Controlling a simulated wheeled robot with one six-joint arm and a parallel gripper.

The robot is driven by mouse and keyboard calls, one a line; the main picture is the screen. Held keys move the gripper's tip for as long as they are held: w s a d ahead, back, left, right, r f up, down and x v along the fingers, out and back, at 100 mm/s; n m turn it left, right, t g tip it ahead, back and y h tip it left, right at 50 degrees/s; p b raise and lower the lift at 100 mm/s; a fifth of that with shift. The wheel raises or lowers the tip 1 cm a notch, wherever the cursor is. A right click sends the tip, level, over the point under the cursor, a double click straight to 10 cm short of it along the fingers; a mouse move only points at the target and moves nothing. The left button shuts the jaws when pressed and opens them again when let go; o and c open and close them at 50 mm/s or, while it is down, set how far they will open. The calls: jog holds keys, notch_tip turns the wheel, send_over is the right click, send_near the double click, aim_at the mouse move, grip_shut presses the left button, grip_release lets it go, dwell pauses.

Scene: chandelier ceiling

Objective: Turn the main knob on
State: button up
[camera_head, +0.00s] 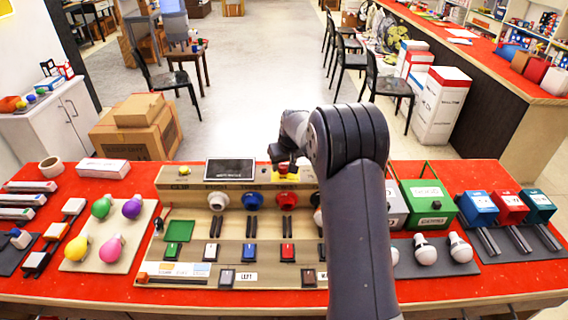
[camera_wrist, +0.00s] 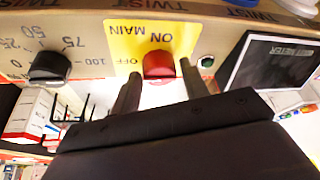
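The main knob is red (camera_wrist: 158,65) and sits on a yellow plate (camera_wrist: 126,38) marked MAIN, ON and OFF, seen upside down in the wrist view. My gripper (camera_wrist: 161,70) is open, with one finger on each side of the red knob. I cannot tell whether the fingers touch it. In the head view my gripper (camera_head: 284,156) hangs just above the red knob (camera_head: 283,169) on the wooden panel (camera_head: 180,266). My arm hides part of the panel to the right. The knob's exact setting is hard to read.
A black knob (camera_wrist: 50,67) with a number scale lies left of the plate in the wrist view, and a dark meter (camera_wrist: 272,72) right of it. The meter (camera_head: 230,169) also shows in the head view. Coloured bulbs (camera_head: 104,207), switches and boxes crowd the red table (camera_head: 70,290).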

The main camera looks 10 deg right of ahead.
jog(key=c, duration=0.7)
jog(key=m+h+b, duration=0.1)
jog(key=m, duration=0.2)
jog(key=shift+a+m, duration=0.15)
jog(key=shift+m, duration=0.15)
jog(key=m+h, duration=0.1)
jog(key=m, duration=0.1)
jog(key=m+h+b, duration=0.1)
jog(key=m, duration=0.1)
jog(key=shift+w+a+m+g+b, duration=0.1)
jog(key=shift+a+m+g+b, duration=0.05)
jog(key=shift+m+g+b, duration=0.15)
jog(key=m, duration=0.2)
jog(key=m+g+h, duration=0.1)
jog(key=m, duration=0.2)
jog(key=shift+w+h, duration=0.1)
jog(key=shift+h, duration=0.2)
jog(key=shift+a+m+g+h+p, duration=0.2)
jog(key=shift+m+g, duration=0.3)
jog(key=shift+m, duration=0.65)
jog(key=shift+d+m+g+h+p, duration=0.1)
jog(key=shift+m+g+p, duration=0.3)
jog(key=shift+m, duration=0.75)
